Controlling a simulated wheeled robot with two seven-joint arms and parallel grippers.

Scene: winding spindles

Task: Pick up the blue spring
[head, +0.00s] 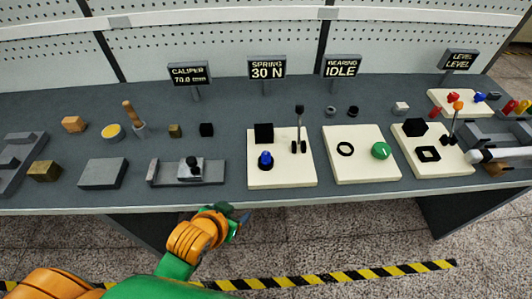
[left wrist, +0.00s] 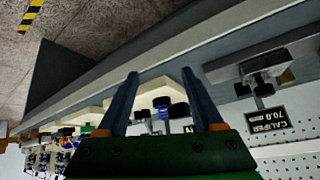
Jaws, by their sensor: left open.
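The blue spring (head: 265,159) stands upright in a dark round seat on the white spring board (head: 290,181), under the sign "SPRING 30 N" (head: 267,68). In the left wrist view a small blue thing (left wrist: 163,113), likely the spring, shows between the fingers, some way beyond them. My left gripper (head: 241,218) is open and empty. In the head view it is off the table's front edge, in front of and to the left of the spring, apart from it. My right gripper is in neither view.
A black block (head: 264,132) and a lever post (head: 299,125) stand close behind the spring. The caliper fixture (head: 188,172) is to the left, the bearing board (head: 362,168) to the right. The table's front edge (head: 215,205) lies between my left gripper and the spring.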

